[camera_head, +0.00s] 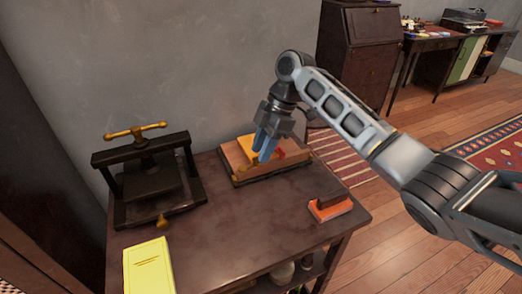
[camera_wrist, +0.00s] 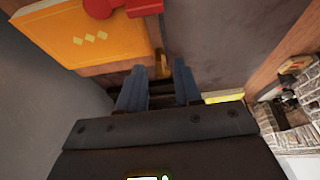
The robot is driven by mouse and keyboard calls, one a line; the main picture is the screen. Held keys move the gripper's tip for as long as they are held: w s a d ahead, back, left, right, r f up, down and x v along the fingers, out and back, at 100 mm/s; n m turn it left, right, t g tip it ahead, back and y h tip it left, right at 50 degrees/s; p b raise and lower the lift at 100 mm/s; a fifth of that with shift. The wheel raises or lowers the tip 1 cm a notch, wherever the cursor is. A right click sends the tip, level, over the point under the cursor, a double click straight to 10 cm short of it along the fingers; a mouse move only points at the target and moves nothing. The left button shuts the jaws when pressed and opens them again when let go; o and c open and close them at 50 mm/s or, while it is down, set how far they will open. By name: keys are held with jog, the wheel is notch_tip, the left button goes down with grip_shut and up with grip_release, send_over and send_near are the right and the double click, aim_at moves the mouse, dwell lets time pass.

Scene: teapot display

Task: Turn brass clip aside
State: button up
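A small brass piece, apparently the brass clip (camera_wrist: 164,64), shows in the wrist view at the edge of a wooden board (camera_head: 236,164), beside an orange book (camera_wrist: 80,35). My gripper (camera_head: 263,153) reaches down over the front of this board, with blue fingers. In the wrist view my gripper (camera_wrist: 160,88) is open, with a gap between its fingers. The brass piece is just beyond the fingertips, in line with the gap; I cannot tell whether they touch. In the head view the fingers hide part of the book and board.
A red piece (camera_head: 281,154) lies by the book. A dark press (camera_head: 150,185) with a brass handle stands at the table's left. A yellow book (camera_head: 149,266) lies at the front left, an orange-red block (camera_head: 330,208) at the right. The table's middle is mostly clear.

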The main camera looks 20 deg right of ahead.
jog(key=v, duration=0.6)
jog(key=shift+r, duration=0.3)
jog(key=shift+d, duration=0.15)
